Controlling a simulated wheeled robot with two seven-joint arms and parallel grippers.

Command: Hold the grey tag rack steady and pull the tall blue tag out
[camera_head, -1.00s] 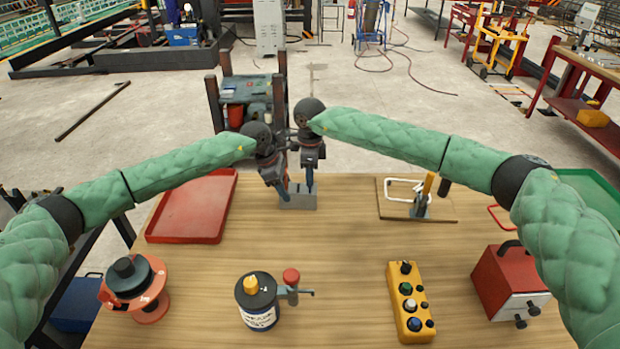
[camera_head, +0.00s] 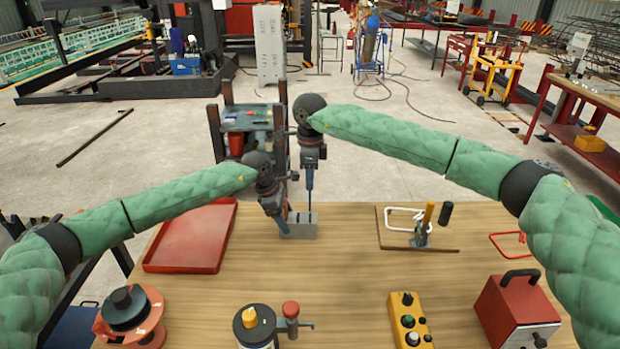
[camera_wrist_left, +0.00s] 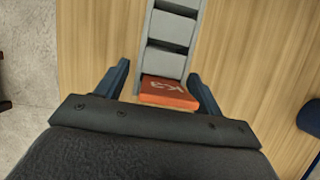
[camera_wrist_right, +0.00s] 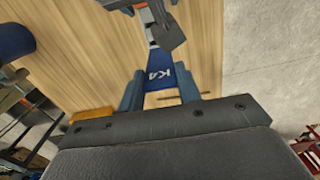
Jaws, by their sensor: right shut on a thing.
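The grey tag rack (camera_head: 303,229) stands at the table's far edge. My left gripper (camera_head: 279,222) is at its left end; in the left wrist view its open fingers (camera_wrist_left: 160,78) straddle the grey rack (camera_wrist_left: 170,62) and a red-orange tag marked K3 (camera_wrist_left: 168,93). A gap shows beside the left finger. My right gripper (camera_head: 310,187) is above the rack, shut on the tall blue tag (camera_wrist_right: 160,75) marked K4, which hangs upright below it. I cannot tell whether the tag's lower end is still inside its slot.
A red tray (camera_head: 190,238) lies left of the rack. A board with a clamp (camera_head: 421,236) is to the right. A red-topped box (camera_head: 515,310), yellow button box (camera_head: 408,318), jar (camera_head: 255,325) and orange reel (camera_head: 130,315) stand nearer. The middle table is clear.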

